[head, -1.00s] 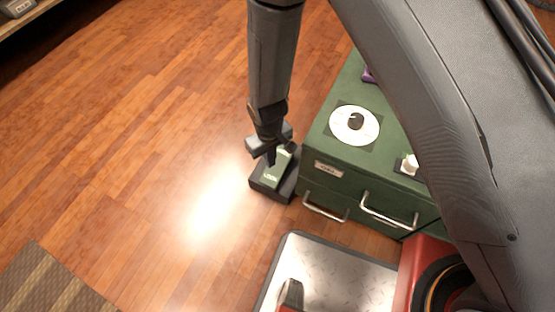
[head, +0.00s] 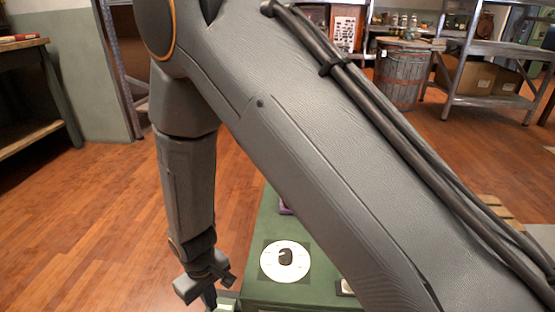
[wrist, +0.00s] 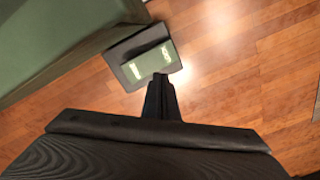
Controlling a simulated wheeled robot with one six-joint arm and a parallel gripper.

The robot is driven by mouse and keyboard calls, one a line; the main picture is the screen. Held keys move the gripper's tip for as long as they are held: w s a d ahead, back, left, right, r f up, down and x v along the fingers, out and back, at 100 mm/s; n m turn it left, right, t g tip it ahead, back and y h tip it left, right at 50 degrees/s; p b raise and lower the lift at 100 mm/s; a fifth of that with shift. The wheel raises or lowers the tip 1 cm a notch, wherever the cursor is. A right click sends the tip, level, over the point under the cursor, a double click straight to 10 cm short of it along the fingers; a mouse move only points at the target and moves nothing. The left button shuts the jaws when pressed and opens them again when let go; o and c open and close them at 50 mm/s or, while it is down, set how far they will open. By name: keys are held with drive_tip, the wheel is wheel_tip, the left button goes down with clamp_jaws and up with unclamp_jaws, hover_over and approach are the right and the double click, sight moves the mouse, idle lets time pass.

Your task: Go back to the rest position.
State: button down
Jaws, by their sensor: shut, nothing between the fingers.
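My gripper (head: 209,296) hangs low at the bottom of the head view, beside the left side of a green cabinet (head: 268,222). In the wrist view my gripper's fingers (wrist: 160,82) are shut with nothing between them. They point toward a dark tray (wrist: 117,57) on the wooden floor, which holds a green box (wrist: 150,62) with pale lettering. The fingertips overlap the tray's near edge in that picture, and I cannot tell the height between them. My arm crosses most of the head view and hides part of the cabinet.
A white disc (head: 272,262) with a dark item lies on the cabinet top. A wooden bench (head: 28,95) stands at the left, a barrel (head: 398,82) and metal shelving (head: 478,103) at the back right. The floor (head: 95,225) at the left is clear.

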drive_tip(key=s+d+r+m, duration=0.1)
drive_tip(key=d+r, duration=0.3)
drive_tip(key=r, duration=0.6)
drive_tip(key=s+d+r+m, duration=0.1)
drive_tip(key=d+r, duration=0.3)
drive_tip(key=r, duration=0.5)
drive_tip(key=s+d+r+m+y, duration=0.1)
drive_tip(key=s+d+r+m, duration=0.1)
drive_tip(key=s+d+r, duration=0.8)
drive_tip(key=w+d+r+m+p, duration=0.1)
drive_tip(key=d+r+m+p, duration=0.2)
drive_tip(key=d+r+p, duration=0.6)
drive_tip(key=d+r+m+h+p, duration=0.1)
drive_tip(key=d+r+m+p, duration=0.2)
drive_tip(key=d+r+p, duration=0.7)
wheel_tip(320, 180, up, 8)
drive_tip(key=p, duration=1.3)
drive_tip(key=shift+w+f, duration=0.2)
drive_tip(key=shift+w, duration=0.2)
